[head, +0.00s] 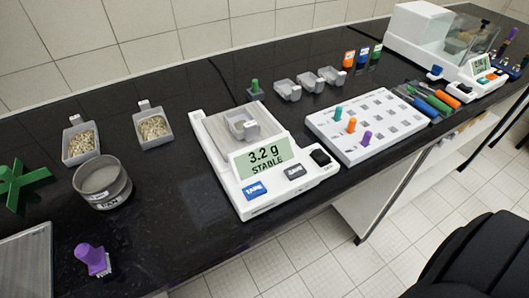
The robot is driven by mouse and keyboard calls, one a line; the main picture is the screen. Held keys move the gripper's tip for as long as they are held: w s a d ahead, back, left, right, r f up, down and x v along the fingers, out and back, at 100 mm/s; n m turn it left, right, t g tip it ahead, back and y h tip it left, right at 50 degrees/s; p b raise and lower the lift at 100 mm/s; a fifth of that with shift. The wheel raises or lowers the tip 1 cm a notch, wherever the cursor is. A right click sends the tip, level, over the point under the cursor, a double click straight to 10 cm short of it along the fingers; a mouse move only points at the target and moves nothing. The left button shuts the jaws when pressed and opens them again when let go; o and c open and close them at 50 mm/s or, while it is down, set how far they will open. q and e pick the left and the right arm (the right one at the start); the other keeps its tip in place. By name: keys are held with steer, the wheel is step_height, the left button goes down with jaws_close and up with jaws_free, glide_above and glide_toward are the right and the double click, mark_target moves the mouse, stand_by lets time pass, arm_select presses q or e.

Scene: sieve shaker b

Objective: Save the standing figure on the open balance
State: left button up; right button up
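The open balance (232,183) stands on the black bench near the middle of the head view. Its display (262,159) reads 3.2 g with STABLE under it. A small grey scoop-like dish (240,125) sits on its pan; I cannot tell whether anything is in it. On its front are a blue TARE key (254,190), a grey key (295,171) with lettering too small to read, and a black raised part (320,157) at the right. Neither of my grippers is in view.
A white peg board (345,147) with coloured pegs stands close right of the balance. Left are two dishes of grains (82,142) (153,128), a round sieve pan (102,183) and a purple-handled brush (92,258). An enclosed balance (420,40) stands far right.

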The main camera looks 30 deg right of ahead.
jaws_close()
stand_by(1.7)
